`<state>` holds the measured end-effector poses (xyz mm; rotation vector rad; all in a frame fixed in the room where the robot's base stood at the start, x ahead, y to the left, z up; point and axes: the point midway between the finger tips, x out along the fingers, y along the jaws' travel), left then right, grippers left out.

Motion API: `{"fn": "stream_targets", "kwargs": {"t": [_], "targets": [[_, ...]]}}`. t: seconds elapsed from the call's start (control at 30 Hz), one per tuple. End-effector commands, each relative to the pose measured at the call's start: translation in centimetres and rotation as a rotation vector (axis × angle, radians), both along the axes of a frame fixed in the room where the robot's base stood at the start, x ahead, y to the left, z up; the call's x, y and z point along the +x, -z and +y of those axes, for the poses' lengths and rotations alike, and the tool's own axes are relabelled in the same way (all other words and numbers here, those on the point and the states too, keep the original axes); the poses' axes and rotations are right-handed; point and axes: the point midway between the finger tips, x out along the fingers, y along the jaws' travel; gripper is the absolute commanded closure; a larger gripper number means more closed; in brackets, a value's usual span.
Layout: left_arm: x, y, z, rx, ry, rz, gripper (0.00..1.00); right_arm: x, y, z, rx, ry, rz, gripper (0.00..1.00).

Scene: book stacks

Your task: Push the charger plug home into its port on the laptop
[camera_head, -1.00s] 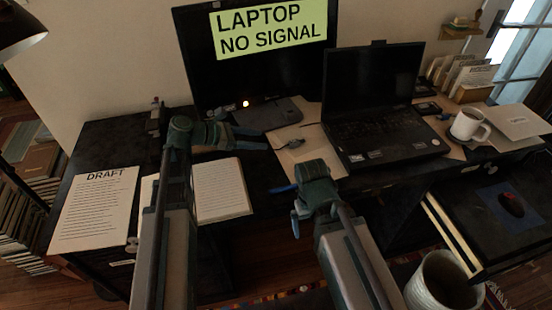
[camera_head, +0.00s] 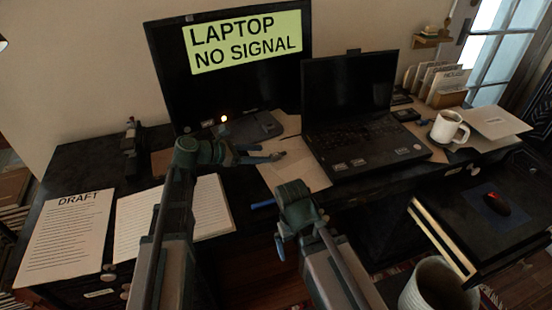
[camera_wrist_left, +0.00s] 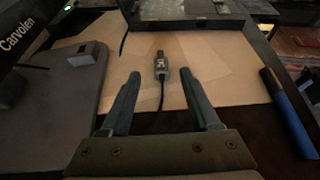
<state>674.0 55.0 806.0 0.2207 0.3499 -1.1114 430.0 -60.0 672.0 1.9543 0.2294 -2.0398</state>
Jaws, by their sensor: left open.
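The charger plug (camera_wrist_left: 161,68) lies on tan paper (camera_wrist_left: 215,65) in the left wrist view, its cable trailing down between my fingers. In the head view the plug (camera_head: 281,153) is small, just beyond my left fingertips. My left gripper (camera_head: 264,153) is open, and its fingers (camera_wrist_left: 161,75) stand apart on either side of the plug and cable, not closed on them. The open black laptop (camera_head: 352,120) stands right of the plug with a dark screen; its near edge (camera_wrist_left: 185,14) tops the wrist view. Its port is not discernible. My right gripper (camera_head: 281,238) hangs low by the desk front; its jaw opening is unclear.
A monitor (camera_head: 235,75) with a "LAPTOP NO SIGNAL" note stands behind. A blue cylinder (camera_wrist_left: 288,112) lies beside the paper. A white mug (camera_head: 447,127) stands right of the laptop. Papers (camera_head: 70,235) cover the desk's left.

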Motion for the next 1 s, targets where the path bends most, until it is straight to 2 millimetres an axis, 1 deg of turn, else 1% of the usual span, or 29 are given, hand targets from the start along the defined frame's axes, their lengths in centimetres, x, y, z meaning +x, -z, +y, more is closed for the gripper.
{"fn": "stream_targets", "kwargs": {"t": [0.17,0.47,0.7,0.77,0.9,0.97,1.0], "targets": [[0.3,0.5,-0.8,0.0,0.002,0.0,0.38,0.0,0.5,0.0,0.0,0.0,0.0,0.0],[1.8,2.1,-4.1,0.0,0.002,0.0,0.38,0.0,2.1,0.0,0.0,0.0,0.0,0.0],[1.9,2.0,-4.4,0.0,0.0,0.0,0.38,0.0,2.0,0.0,0.0,0.0,0.0,0.0],[1.9,2.0,-4.4,0.0,0.0,0.0,0.46,0.0,2.0,0.0,0.0,0.0,0.0,0.0],[1.9,2.0,-4.3,0.0,0.0,0.0,0.72,0.0,2.0,0.0,0.0,0.0,0.0,0.0],[1.9,2.0,-4.3,0.0,0.0,0.0,0.82,0.0,2.0,0.0,0.0,0.0,0.0,0.0],[1.9,2.0,-4.3,0.0,0.0,0.0,0.9,0.0,2.0,0.0,0.0,0.0,0.0,0.0]]}}
